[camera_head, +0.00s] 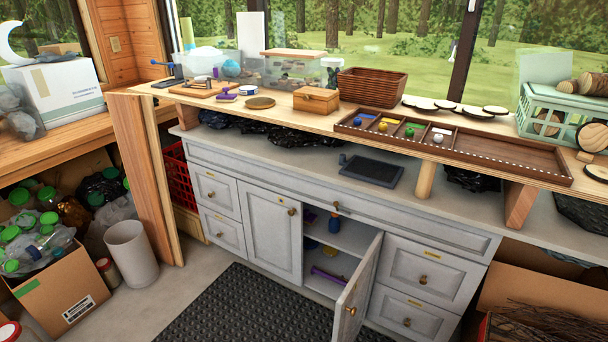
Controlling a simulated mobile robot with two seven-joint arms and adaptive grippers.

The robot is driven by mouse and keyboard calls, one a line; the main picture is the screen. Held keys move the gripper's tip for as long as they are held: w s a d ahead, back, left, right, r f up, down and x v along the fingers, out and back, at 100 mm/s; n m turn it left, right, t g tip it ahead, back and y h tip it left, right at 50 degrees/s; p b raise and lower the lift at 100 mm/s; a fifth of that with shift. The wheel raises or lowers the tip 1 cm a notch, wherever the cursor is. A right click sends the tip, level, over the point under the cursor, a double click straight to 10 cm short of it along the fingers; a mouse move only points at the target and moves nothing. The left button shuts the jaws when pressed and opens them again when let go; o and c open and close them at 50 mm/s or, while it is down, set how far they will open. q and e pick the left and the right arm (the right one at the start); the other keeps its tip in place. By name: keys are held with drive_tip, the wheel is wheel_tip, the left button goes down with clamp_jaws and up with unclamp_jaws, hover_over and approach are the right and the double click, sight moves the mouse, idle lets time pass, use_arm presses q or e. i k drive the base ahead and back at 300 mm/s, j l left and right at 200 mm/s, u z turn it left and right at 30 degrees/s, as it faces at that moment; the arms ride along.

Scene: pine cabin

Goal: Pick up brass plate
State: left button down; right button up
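A round, flat, brass-coloured plate (259,102) lies on the raised wooden shelf, left of the wooden box (316,99). Nothing stands on it, and it appears to lie flat. A small blue and white round item (248,90) is just behind it, and a purple-handled stamp (227,95) is to its left. Neither of my grippers is in view.
The wooden shelf (310,118) runs above a grey cabinet with an open door (357,290). A sorting tray (480,150), a wicker basket (372,88) and a green crate (566,115) stand to the right. Clear bins (293,70) stand behind. A dark mat (250,308) covers the floor.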

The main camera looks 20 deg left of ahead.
sight(260, 103)
drive_tip(key=i+j, duration=0.1)
drive_tip(key=j, duration=0.25)
drive_tip(key=i+j, duration=0.1)
drive_tip(key=j, duration=0.25)
drive_tip(key=i+j, duration=0.1)
drive_tip(key=j, duration=0.25)
drive_tip(key=i+j, duration=0.1)
drive_tip(key=j, duration=0.2)
drive_tip(key=z, duration=0.05)
